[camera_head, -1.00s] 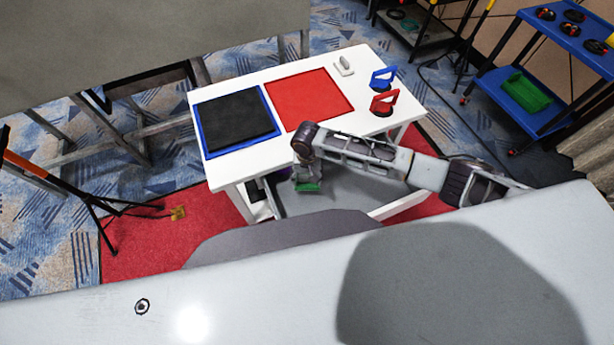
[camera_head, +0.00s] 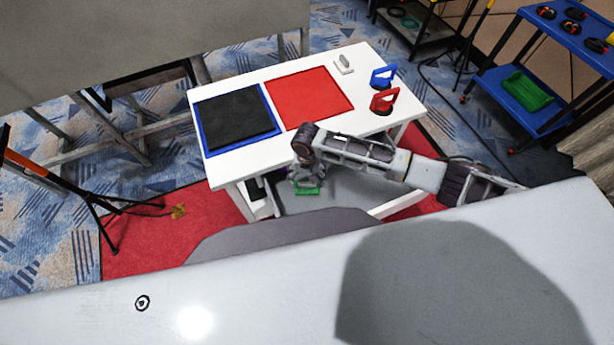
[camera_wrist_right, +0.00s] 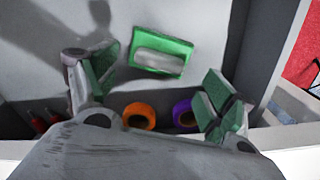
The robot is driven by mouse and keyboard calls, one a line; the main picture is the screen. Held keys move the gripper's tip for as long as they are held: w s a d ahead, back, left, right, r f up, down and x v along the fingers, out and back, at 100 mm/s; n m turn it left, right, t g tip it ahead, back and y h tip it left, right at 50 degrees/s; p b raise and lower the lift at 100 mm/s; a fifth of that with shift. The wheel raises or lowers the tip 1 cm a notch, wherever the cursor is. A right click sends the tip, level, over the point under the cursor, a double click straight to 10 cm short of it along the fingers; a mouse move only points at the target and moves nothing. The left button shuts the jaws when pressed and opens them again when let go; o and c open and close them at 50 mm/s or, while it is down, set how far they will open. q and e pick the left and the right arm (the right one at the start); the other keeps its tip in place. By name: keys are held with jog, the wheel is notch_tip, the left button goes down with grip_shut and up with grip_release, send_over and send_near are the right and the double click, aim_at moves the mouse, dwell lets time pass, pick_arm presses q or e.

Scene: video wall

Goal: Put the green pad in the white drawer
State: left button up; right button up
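The green pad (camera_wrist_right: 160,52) is a green block with a pale grey strip on its face. It lies on the grey floor of the open white drawer (camera_head: 345,192) under the white table. It also shows in the head view (camera_head: 307,190), just below my right gripper (camera_head: 305,178). In the right wrist view my right gripper (camera_wrist_right: 162,75) has its fingers spread wide, with green and grey faces. The pad lies beyond the fingertips, apart from them. My left gripper is in no view.
An orange ring (camera_wrist_right: 139,115) and a purple ring (camera_wrist_right: 184,112) lie near the drawer's edge. The white table (camera_head: 240,168) above carries a black pad (camera_head: 236,118), a red mat (camera_head: 310,97) and blue and red handled tools (camera_head: 384,101). A blue cart (camera_head: 540,118) stands right.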

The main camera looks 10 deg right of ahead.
aim_at(306, 183)
dwell(0.3)
notch_tip(306, 183, up, 13)
dwell(0.8)
jog(key=shift+a, duration=0.1)
dwell(0.6)
